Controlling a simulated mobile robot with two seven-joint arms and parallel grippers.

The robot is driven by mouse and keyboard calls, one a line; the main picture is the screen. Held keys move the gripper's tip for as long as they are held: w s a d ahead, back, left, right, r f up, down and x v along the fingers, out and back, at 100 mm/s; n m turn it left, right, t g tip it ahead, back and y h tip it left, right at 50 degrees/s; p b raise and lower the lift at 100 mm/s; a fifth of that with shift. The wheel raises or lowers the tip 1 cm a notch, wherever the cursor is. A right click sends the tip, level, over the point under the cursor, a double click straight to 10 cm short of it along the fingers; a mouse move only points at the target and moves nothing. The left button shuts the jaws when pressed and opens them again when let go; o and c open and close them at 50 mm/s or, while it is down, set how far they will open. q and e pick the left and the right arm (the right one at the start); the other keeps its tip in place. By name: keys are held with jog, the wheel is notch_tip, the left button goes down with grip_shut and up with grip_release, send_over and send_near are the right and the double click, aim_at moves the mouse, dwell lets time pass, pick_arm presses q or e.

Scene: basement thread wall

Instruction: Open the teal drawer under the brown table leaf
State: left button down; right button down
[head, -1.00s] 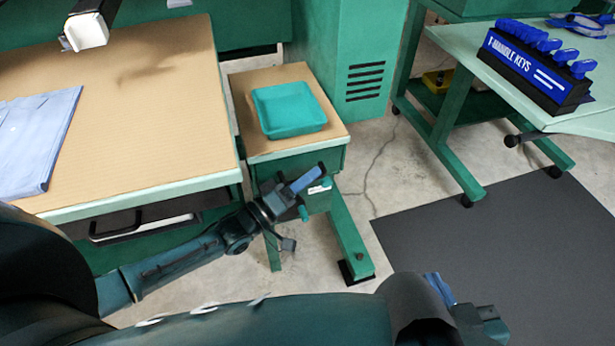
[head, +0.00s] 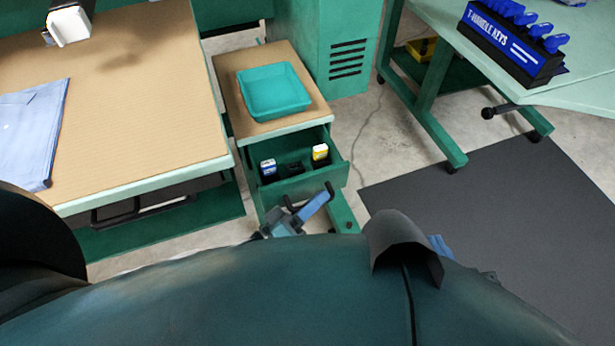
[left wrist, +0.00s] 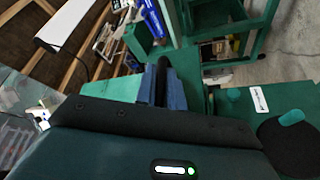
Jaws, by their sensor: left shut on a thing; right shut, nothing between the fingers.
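The teal drawer (head: 325,182) under the brown table leaf (head: 290,122) stands pulled out, and its inside shows. A dark box with a white-and-blue top (head: 268,168) and one with a yellow top (head: 320,153) stand in it. My left gripper (head: 316,203) is at the drawer's front. In the left wrist view its blue fingers (left wrist: 163,88) are shut on a dark bar, the drawer handle, against the teal front. The handle is hidden in the head view. My right gripper (head: 438,246) shows only as a bit of blue behind my arm, away from the drawer.
A teal tray (head: 275,92) sits on the leaf. A larger brown-topped table (head: 150,110) stands to the left, with a blue folder (head: 30,130). A green bench with a T-handle key rack (head: 510,45) is at right. Dark mat (head: 480,220) covers the floor at right.

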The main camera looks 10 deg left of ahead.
pick_arm(q)
jog(key=c, duration=1.5)
grip_release()
jog(key=v, duration=0.7)
jog(key=shift+s+a, duration=0.2)
jog(key=shift+s, duration=0.05)
